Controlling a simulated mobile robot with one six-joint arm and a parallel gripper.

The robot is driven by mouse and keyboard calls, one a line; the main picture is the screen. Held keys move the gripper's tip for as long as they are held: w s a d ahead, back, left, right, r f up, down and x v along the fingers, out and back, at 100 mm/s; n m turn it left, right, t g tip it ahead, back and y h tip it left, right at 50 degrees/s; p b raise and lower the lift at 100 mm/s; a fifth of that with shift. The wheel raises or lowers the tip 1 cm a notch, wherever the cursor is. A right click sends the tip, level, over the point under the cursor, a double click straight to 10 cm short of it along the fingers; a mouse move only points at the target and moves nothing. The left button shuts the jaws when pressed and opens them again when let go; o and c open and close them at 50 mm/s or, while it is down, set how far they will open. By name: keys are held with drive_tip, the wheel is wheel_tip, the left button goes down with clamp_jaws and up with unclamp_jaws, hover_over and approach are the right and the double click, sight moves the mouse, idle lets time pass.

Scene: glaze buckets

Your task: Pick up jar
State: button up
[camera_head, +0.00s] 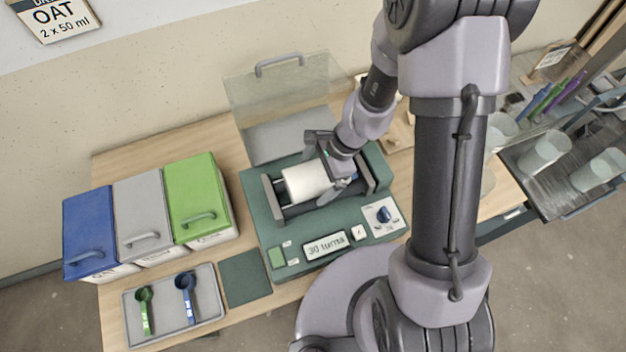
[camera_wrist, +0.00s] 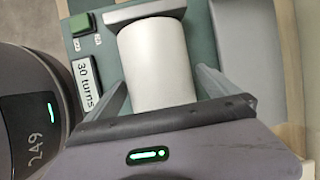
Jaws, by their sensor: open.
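The jar (camera_head: 305,182) is a white cylinder lying on its side in the cradle of a green roller machine (camera_head: 262,214). In the wrist view the jar (camera_wrist: 156,62) fills the middle, with its near end hidden behind my gripper's body. My gripper (camera_head: 337,186) is over the right part of the jar in the head view. In the wrist view the fingers of my gripper (camera_wrist: 160,92) are open, one on each side of the jar. I cannot tell whether they touch it.
Blue (camera_head: 88,232), grey (camera_head: 143,218) and green (camera_head: 197,196) lidded buckets stand at left. A tray (camera_head: 172,325) with two scoops lies in front.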

drive_tip(key=shift+c, duration=1.1)
drive_tip(key=c, duration=1.6)
drive_tip(key=shift+r, duration=0.15)
